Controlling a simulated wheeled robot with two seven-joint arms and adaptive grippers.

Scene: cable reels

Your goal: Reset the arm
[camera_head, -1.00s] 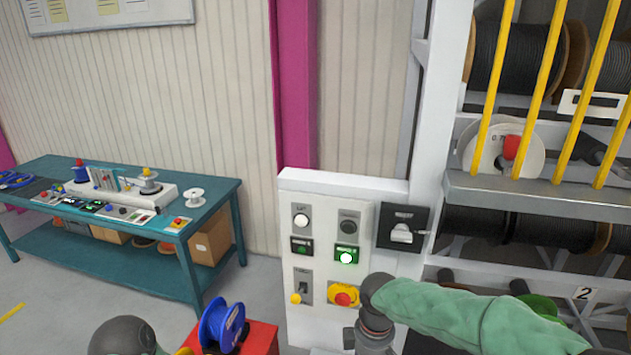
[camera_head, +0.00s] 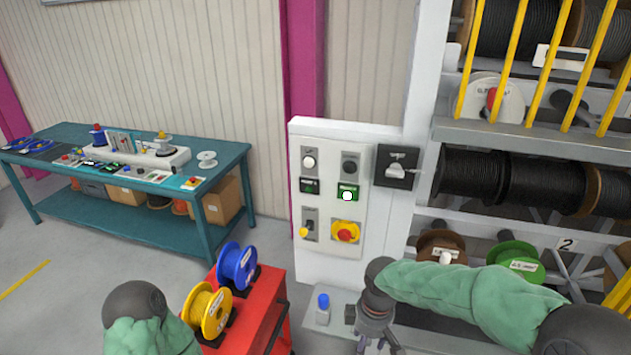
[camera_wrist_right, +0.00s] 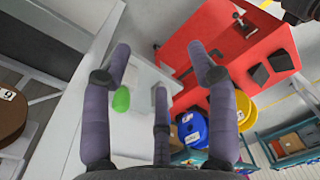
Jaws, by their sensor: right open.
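My right arm comes in from the right in a green sleeve. Its gripper (camera_head: 378,338) hangs down in front of the white control panel's base, at the bottom of the head view. In the right wrist view the fingers of this gripper (camera_wrist_right: 160,75) are spread apart with nothing between them. My left arm (camera_head: 150,325) shows only as a grey joint and green sleeve at the lower left. Its gripper is out of the picture.
A red cart (camera_head: 262,315) holds a blue reel (camera_head: 237,266) and a yellow reel (camera_head: 207,311). A bottle with a blue cap (camera_head: 323,310) stands near my right gripper. The control panel (camera_head: 330,245) and cable rack (camera_head: 580,148) are beyond. A teal bench (camera_head: 120,222) stands left.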

